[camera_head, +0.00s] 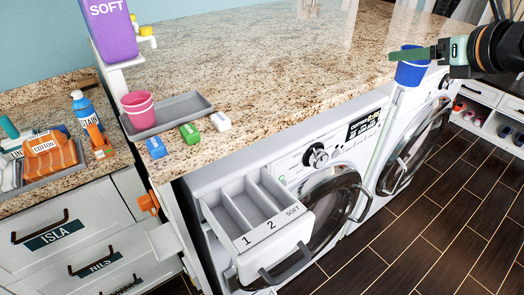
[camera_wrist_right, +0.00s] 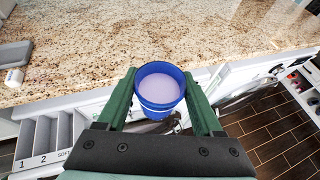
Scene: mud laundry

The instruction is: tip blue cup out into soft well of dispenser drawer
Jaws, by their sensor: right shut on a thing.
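The blue cup (camera_head: 411,68) is held upright by my right gripper (camera_head: 412,54) near the counter's front edge at the upper right. In the right wrist view the cup (camera_wrist_right: 159,88) sits between the two green fingers and holds a pale lilac liquid. The dispenser drawer (camera_head: 252,222) is pulled out of the left washer, well to the left of the cup and lower. Its compartments are marked 1, 2 and SOFT; the soft well (camera_head: 281,191) is the rightmost. The drawer also shows at the lower left of the right wrist view (camera_wrist_right: 44,140). My left gripper is not in view.
A pink cup (camera_head: 138,108) stands at a grey tray (camera_head: 183,110) on the counter, below a purple SOFT container (camera_head: 108,27) with a yellow tap. Blue, green and white small blocks lie near the counter edge. The counter's middle is clear.

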